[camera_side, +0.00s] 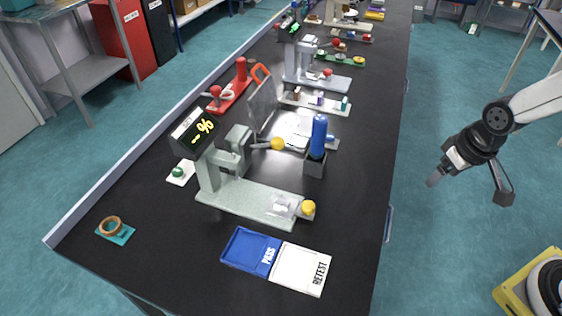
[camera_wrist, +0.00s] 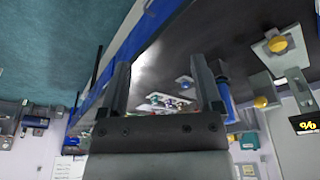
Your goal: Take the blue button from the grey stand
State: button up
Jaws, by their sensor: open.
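The blue button (camera_side: 319,135) is a tall, rounded blue cylinder. It stands upright in the grey stand (camera_side: 314,163), a dark block near the middle of the black bench. The button also shows in the wrist view (camera_wrist: 226,98), right of the fingers, with the picture turned over. My gripper (camera_side: 434,180) is off the right edge of the bench, over the floor, well apart from the button. In the wrist view my gripper (camera_wrist: 161,80) has its two fingers spread with nothing between them.
A grey gauge (camera_side: 250,198) with a yellow knob and lit display stands left of the stand. The blue PASS tray (camera_side: 240,248) and white RETEST tray (camera_side: 300,262) lie in front. A tilted grey panel (camera_side: 262,103) stands behind. Bench right of the stand is clear.

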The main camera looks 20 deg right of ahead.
aim_at(330, 138)
jog(key=w+a+f+m+t+y, duration=0.1)
jog(key=w+f+m+y, duration=0.1)
jog(key=w+m, duration=0.4)
jog(key=w+a+f+m+t+y, duration=0.1)
jog(key=w+a+f+m+y, duration=0.1)
jog(key=w+m, duration=0.4)
jog(key=w+a+f+m+t+y, duration=0.1)
jog(key=w+f+m+y, duration=0.3)
jog(key=m, duration=0.6)
jog(key=shift+w+a+f+m+t+y, duration=0.1)
jog(key=shift+w+a+m+t+y, duration=0.15)
jog(key=shift+w, duration=0.35)
jog(key=shift+w+a+m+t+y, duration=0.15)
jog(key=shift+w+a+y, duration=0.15)
jog(key=shift+w, duration=0.25)
jog(key=w+d+m+t, duration=0.1)
jog(key=w+m, duration=0.1)
jog(key=w+d+f+m+t+h, duration=0.1)
jog(key=w, duration=0.1)
jog(key=w+d+f+m+t, duration=0.1)
jog(key=w+d+m+t, duration=0.1)
jog(key=shift+f+m, duration=0.2)
jog(key=shift+m, duration=0.1)
jog(key=shift+w+d+f+m+t+h, duration=0.15)
jog(key=shift+w+d+m+t+h, duration=0.15)
jog(key=shift+d+m+t, duration=0.15)
jog(key=shift+x, duration=1.35)
jog(key=shift+a, duration=0.1)
